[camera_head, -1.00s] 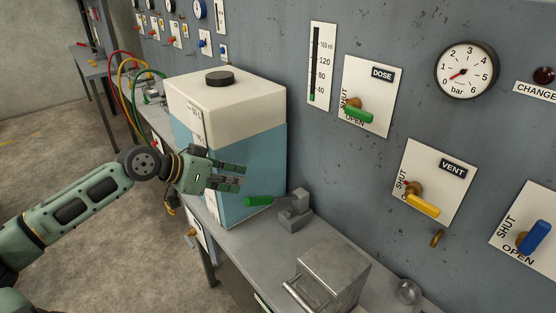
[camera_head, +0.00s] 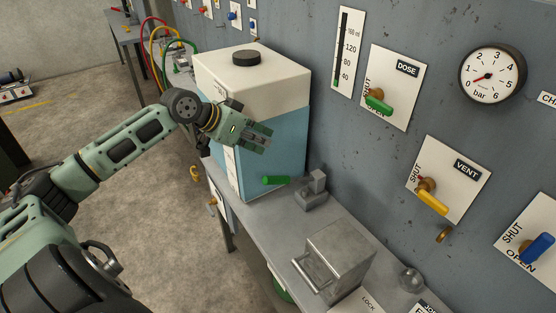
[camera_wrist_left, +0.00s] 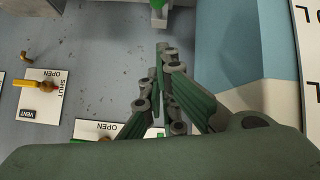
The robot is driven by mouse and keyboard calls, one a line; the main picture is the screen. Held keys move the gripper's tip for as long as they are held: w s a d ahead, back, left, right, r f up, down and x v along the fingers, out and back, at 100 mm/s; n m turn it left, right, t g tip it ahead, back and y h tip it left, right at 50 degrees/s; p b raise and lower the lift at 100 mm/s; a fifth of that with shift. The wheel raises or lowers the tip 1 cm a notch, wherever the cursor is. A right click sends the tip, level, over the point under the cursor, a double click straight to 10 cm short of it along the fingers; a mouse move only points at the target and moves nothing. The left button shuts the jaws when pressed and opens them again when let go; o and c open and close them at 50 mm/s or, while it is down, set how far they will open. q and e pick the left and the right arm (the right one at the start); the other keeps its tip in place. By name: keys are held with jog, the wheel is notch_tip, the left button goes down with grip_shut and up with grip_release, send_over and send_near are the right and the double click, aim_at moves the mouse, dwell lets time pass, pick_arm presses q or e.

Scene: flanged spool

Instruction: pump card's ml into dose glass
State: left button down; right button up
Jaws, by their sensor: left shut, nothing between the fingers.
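My left gripper (camera_head: 266,138) is shut and empty in front of the blue lower part of the tank. It is above and apart from the green handle (camera_head: 276,180) of a small grey pump-like block (camera_head: 312,192) on the bench. In the left wrist view the gripper's fingers (camera_wrist_left: 165,52) are together. The DOSE valve (camera_head: 378,104) has a green lever, beside a gauge strip (camera_head: 346,52) marked in ml. A small clear round object (camera_head: 411,279), possibly the dose glass, stands at the bench's right. A card (camera_head: 426,307) is cut off at the bottom edge. My right gripper is not seen.
The white-topped tank (camera_head: 252,78) with a black cap stands against the grey wall panel. A metal box (camera_head: 334,258) with a bar handle is on the bench. The VENT valve (camera_head: 430,196), a blue-lever valve (camera_head: 536,248) and a bar gauge (camera_head: 492,75) are on the panel.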

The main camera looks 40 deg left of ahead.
pick_arm(q)
jog(key=p, duration=0.3)
send_over(289, 179)
jog(key=a, duration=0.3)
notch_tip(289, 179, down, 5)
jog(key=s+f, duration=0.1)
jog(key=f+p, duration=0.1)
jog(key=shift+s+d+f, duration=0.2)
jog(key=shift+s+f, duration=0.15)
jog(key=shift+f, duration=0.05)
jog(key=shift+s+f, duration=0.3)
jog(key=shift+f, duration=0.05)
jog(key=shift+w+f, duration=0.1)
